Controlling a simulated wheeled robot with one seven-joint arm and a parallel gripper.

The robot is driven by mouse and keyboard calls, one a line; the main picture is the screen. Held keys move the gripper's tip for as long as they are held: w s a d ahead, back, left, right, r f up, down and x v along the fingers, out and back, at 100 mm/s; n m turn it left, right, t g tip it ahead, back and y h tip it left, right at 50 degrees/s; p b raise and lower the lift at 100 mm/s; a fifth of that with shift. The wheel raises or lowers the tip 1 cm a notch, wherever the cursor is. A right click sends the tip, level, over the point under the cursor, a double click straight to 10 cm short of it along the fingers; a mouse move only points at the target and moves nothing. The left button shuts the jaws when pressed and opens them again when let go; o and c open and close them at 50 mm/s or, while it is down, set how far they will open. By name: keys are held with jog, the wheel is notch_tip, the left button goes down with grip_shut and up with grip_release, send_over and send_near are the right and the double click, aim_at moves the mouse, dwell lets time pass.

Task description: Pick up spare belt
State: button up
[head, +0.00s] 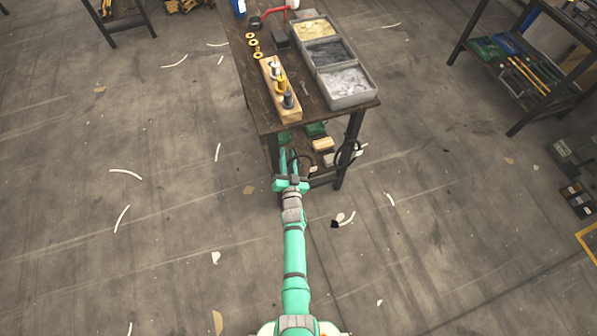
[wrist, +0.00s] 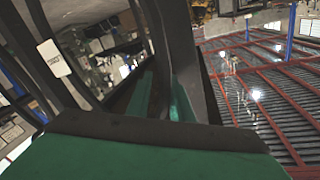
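Two thin black loops that look like belts show under the near end of the workbench. One black loop (head: 291,160) is at the left, close to my gripper. The other black loop (head: 358,153) is by the right front leg, beside a small white tag. My gripper (head: 288,152) reaches low to the bench's near left corner, with its teal fingers apart. In the wrist view, a dark curved band with a white label (wrist: 54,58) is left of my fingers (wrist: 162,98). I cannot tell for certain which loop it is. I see nothing held between the fingers.
Open floor (head: 150,240) spreads left.

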grip_shut()
jog(key=shift+r, duration=0.1)
